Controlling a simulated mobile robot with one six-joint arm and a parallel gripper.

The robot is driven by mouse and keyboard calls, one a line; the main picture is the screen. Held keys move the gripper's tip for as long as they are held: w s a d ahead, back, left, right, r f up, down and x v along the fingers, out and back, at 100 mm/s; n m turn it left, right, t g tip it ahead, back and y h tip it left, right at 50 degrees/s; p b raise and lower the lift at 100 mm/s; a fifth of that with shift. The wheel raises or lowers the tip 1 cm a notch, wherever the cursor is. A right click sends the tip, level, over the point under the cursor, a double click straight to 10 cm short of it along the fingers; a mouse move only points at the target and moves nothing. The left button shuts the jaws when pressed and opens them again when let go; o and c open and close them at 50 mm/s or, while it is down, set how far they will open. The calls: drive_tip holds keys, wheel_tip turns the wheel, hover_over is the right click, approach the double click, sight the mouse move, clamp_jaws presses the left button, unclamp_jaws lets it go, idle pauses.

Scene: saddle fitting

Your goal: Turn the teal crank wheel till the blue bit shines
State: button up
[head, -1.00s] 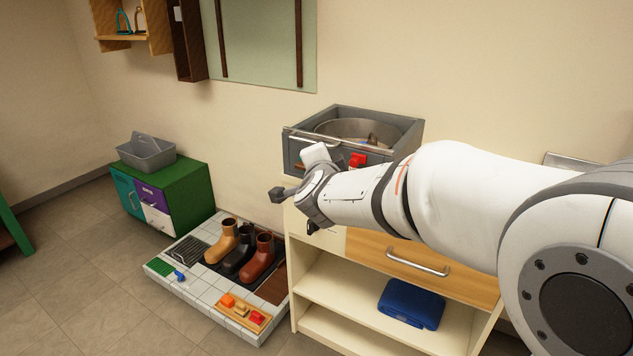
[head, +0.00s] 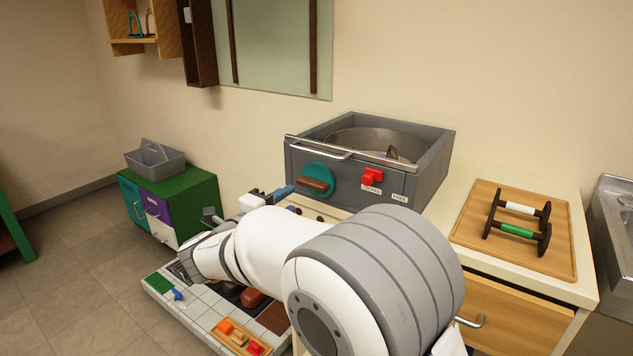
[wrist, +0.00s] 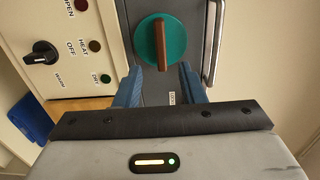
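The teal crank wheel (head: 321,170) with a brown grip bar sits on the front of a grey box (head: 432,165). In the wrist view the wheel (wrist: 178,38) is straight ahead, its bar (wrist: 160,45) running along the gripper's pointing direction. My gripper (wrist: 160,84) is open and empty, its blue fingers just short of the wheel, one either side of the bar's line. In the head view my gripper (head: 283,192) is at the wheel's left. A metal drum (head: 350,140) in the box holds a brown piece with a small bluish spot (head: 382,155); whether it shines, I cannot tell.
A red lever (head: 372,176) is right of the wheel, above a LOCKED label, with a FREE label farther right. A metal rail (head: 330,149) runs along the box front. Knobs are on the panel below. A tray (head: 555,255) with two-grip frame stands right.

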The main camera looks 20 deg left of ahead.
sight(309, 186)
drive_tip(key=b+x, duration=0.1)
drive_tip(key=x, duration=0.7)
drive_tip(key=shift+w, duration=0.2)
drive_tip(key=shift+c, duration=0.2)
clamp_jaws()
